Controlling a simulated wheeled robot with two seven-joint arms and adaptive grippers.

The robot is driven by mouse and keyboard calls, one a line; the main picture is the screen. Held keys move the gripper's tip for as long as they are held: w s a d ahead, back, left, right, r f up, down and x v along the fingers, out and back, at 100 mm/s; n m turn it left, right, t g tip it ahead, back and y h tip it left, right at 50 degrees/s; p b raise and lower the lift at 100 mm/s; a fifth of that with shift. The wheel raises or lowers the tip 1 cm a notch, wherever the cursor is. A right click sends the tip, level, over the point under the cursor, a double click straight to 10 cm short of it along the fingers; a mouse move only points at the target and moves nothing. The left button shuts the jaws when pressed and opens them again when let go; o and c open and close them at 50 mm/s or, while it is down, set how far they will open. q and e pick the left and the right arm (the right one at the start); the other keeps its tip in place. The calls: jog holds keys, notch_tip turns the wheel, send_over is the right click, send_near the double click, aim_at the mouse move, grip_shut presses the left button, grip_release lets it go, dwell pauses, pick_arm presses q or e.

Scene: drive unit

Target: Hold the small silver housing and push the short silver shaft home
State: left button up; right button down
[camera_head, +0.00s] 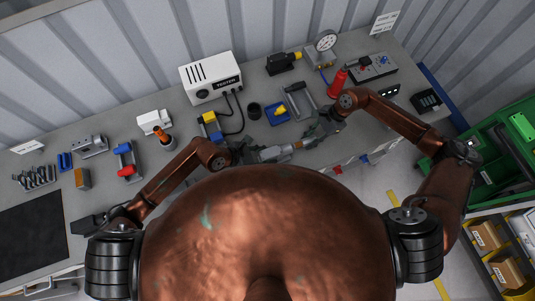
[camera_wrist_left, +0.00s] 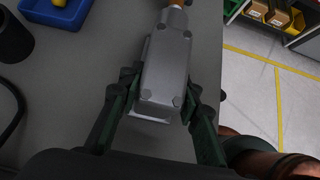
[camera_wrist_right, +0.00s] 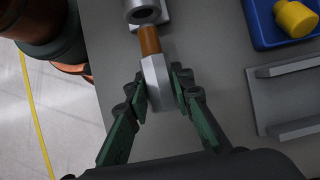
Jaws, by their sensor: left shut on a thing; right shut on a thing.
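The small silver housing (camera_wrist_left: 168,65) is a grey block with bolt heads, and my left gripper (camera_wrist_left: 153,108) is shut on its sides. In the head view the housing (camera_head: 269,154) is low over the bench's front edge. My right gripper (camera_wrist_right: 162,82) is shut on the short silver shaft (camera_wrist_right: 157,78), which has a copper-coloured end (camera_wrist_right: 149,41). That end points at the round dark bore of the housing (camera_wrist_right: 143,13), very close to its rim. I cannot tell whether they touch. The two are roughly in line. My left gripper (camera_head: 248,153) and right gripper (camera_head: 318,132) face each other.
A blue tray (camera_wrist_right: 262,32) with a yellow part and a grey bracket (camera_wrist_right: 262,100) lie behind the grippers. A dark cup (camera_head: 254,110), the white tester box (camera_head: 211,77) and a red bottle (camera_head: 337,84) stand farther back. Open floor lies beyond the front edge.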

aim_at(301, 143)
jog(key=shift+a, duration=0.15)
jog(key=shift+s+a, duration=0.15)
jog(key=shift+a, duration=0.1)
jog(key=shift+s+a, duration=0.25)
jog(key=shift+a, duration=0.5)
jog(key=shift+s+a, duration=0.25)
jog(key=shift+a, duration=0.5)
dwell(1.3)
jog(key=shift+s+a, duration=0.1)
jog(key=shift+a, duration=0.15)
jog(key=shift+d, duration=0.2)
jog(key=shift+w+d, duration=0.3)
jog(key=shift+d, duration=0.45)
jog(key=shift+w+d, duration=0.25)
jog(key=shift+d, duration=0.45)
jog(key=shift+w+d, duration=0.3)
jog(key=shift+d, duration=0.45)
jog(key=shift+s+a, duration=0.1)
jog(key=shift+a, duration=0.15)
jog(key=shift+s+a, duration=0.15)
jog(key=shift+a, duration=0.25)
